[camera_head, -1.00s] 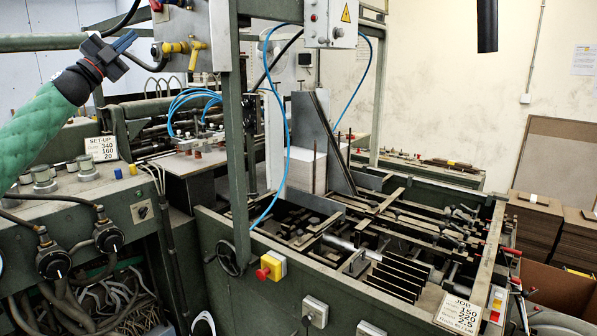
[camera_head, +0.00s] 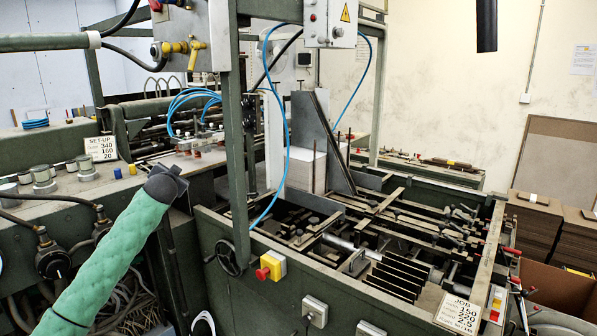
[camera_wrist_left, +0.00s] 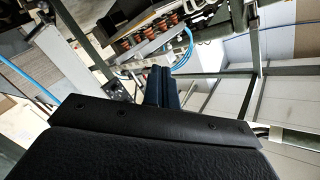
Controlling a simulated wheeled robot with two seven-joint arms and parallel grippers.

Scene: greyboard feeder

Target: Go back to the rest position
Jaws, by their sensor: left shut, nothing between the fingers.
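My left arm comes in from the lower left in the head view, in a green sleeve. Its dark end with the left gripper (camera_head: 167,182) is in front of the machine, between the control panel and the feeder bed, and its fingers cannot be made out there. In the left wrist view the two fingers of the left gripper (camera_wrist_left: 161,74) are together, with nothing between them. My right gripper is in neither view.
The feeder machine (camera_head: 330,285) fills the middle and right, with a white board stack (camera_head: 306,170) and an upright green post (camera_head: 235,130). The control panel (camera_head: 70,195) with knobs and a SET-UP card (camera_head: 101,149) is at the left. Blue hoses (camera_head: 285,130) hang near the post.

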